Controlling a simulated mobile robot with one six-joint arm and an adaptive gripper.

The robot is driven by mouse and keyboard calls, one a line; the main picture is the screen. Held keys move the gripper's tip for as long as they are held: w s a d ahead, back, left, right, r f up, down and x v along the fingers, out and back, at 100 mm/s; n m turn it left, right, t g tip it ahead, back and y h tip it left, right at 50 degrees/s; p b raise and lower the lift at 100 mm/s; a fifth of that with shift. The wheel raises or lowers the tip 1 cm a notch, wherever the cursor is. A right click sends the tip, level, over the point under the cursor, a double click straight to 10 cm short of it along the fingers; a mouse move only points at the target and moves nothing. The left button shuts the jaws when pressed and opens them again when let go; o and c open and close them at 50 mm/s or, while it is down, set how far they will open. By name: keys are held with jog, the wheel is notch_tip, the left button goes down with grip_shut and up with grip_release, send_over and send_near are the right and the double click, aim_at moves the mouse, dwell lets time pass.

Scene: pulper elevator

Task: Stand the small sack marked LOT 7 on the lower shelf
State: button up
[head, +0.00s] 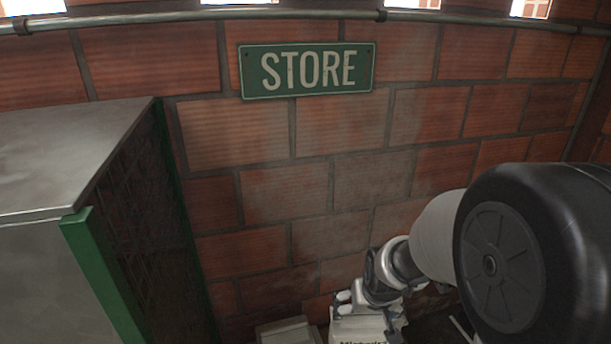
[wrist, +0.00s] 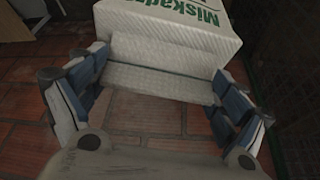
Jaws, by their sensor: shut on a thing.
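A white woven sack with green print starting "Miskad" (wrist: 165,35) fills the top middle of the wrist view. My gripper (wrist: 162,72) is shut on its near end, with one blue-padded finger on each side. In the head view the sack (head: 362,326) shows at the bottom edge, cut off by the frame, with my gripper (head: 352,300) at it. No LOT 7 mark is readable on the part that shows. I cannot make out the lower shelf in either view.
A grey metal cabinet (head: 70,150) with a green edge and mesh side stands at the left. A green STORE sign (head: 307,70) hangs on the brick wall. A pale box-like thing (head: 288,331) lies left of the sack. Brick floor (wrist: 150,118) shows below my gripper.

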aim_at(368, 340)
jog(key=shift+s+d+r, duration=0.2)
jog(key=shift+r, duration=0.35)
jog(key=shift+s+d, duration=0.1)
jog(key=shift+s, duration=0.15)
jog(key=s+f, duration=0.4)
jog(key=f, duration=0.1)
